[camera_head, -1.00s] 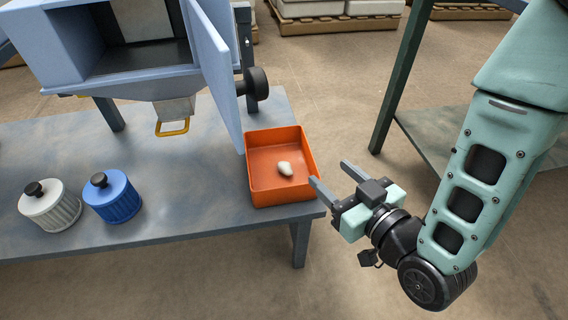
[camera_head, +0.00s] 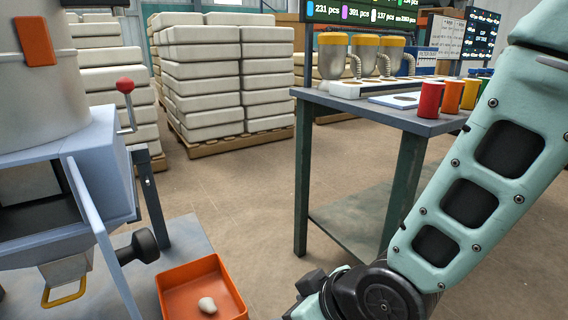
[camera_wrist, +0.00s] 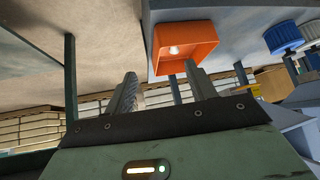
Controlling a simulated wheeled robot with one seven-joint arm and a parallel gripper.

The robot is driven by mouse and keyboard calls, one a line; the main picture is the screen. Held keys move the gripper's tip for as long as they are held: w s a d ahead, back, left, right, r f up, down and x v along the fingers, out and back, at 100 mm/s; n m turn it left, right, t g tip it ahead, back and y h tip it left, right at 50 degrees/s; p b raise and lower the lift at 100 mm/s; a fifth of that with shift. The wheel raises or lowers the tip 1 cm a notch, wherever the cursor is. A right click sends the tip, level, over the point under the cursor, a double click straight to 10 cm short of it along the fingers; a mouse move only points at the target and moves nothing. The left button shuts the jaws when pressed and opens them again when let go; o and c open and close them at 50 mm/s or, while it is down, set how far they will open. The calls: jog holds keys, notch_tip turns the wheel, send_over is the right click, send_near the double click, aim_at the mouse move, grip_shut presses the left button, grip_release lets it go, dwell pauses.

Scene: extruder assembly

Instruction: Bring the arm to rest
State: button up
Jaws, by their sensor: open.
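My gripper (camera_wrist: 160,92) shows in the wrist view with its two fingers apart and nothing between them. In the head view only the back of my gripper and wrist show at the bottom edge; the fingertips are out of frame or hidden. My gripper is to the right of an orange tray (camera_head: 170,296), apart from it. A small whitish lump (camera_head: 207,305) lies in the tray; it also shows in the wrist view (camera_wrist: 174,50).
A blue-grey machine (camera_head: 92,165) with an open door stands at the left on a table. A second table (camera_head: 408,117) at the right holds colored cups (camera_head: 431,99) and several hoppers (camera_head: 333,58). Stacked white sacks (camera_head: 200,75) stand behind. Floor between the tables is clear.

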jog(key=s+d+r+m+g+h, duration=0.1)
jog(key=s+d+r+g+h, duration=0.5)
jog(key=s+d, duration=0.5)
notch_tip(320, 180, up, 33)
jog(key=d+t+p, duration=0.1)
jog(key=p, duration=3.1)
jog(key=shift+d+f+m, duration=0.15)
jog(key=shift+d+m, duration=0.1)
jog(key=shift+m, duration=0.05)
jog(key=shift+w, duration=0.1)
